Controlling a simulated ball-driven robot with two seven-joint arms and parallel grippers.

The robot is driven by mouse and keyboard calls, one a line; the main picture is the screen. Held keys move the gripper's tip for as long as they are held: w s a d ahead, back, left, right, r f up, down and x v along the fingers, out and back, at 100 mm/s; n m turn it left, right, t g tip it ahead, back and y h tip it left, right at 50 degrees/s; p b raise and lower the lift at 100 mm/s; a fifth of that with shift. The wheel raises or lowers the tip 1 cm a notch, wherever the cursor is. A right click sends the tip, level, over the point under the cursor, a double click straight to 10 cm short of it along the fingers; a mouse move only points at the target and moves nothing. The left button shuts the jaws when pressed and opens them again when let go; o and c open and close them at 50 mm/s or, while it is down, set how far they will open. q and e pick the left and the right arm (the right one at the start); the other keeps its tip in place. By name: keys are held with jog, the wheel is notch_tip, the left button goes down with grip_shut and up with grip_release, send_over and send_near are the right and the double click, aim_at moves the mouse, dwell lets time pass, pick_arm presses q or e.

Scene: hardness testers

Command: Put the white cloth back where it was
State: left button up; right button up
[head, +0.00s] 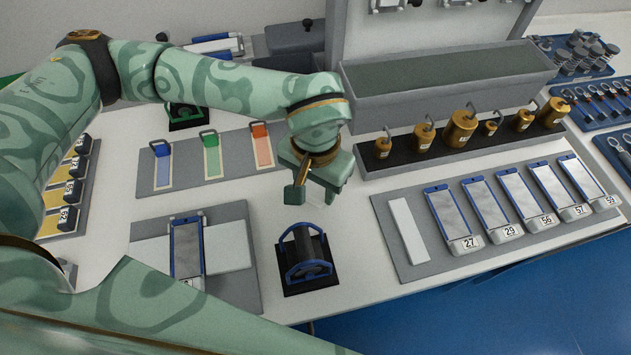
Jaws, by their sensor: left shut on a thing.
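My left gripper (316,195) reaches in from the left and points down above the white table, behind a black stand with a blue frame. It is shut on a thin pale thing, apparently the white cloth. Little of this shows between the fingers against the white table, so its shape and edges are hard to make out. A flat white strip (407,230) lies in the left slot of the grey mat (388,210) at the right. My right gripper is not in view.
The black stand (307,285) holds a dark roller. Blue-framed plates (452,212) with number tags fill the right mat. Brass weights (461,128) stand behind. Blue, green and orange handled pieces (211,155) lie on a mat behind left. Bare table shows left of the right mat.

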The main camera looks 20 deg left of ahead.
aim_at(315, 189)
pick_arm(q)
jog(key=shift+f, duration=0.2)
jog(key=o, duration=1)
jog(key=shift+c, duration=0.2)
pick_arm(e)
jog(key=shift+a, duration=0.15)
pick_arm(q)
notch_tip(315, 189, up, 12)
jog(key=p, duration=0.3)
jog(key=shift+r+p, duration=0.25)
jog(key=shift+p, duration=0.05)
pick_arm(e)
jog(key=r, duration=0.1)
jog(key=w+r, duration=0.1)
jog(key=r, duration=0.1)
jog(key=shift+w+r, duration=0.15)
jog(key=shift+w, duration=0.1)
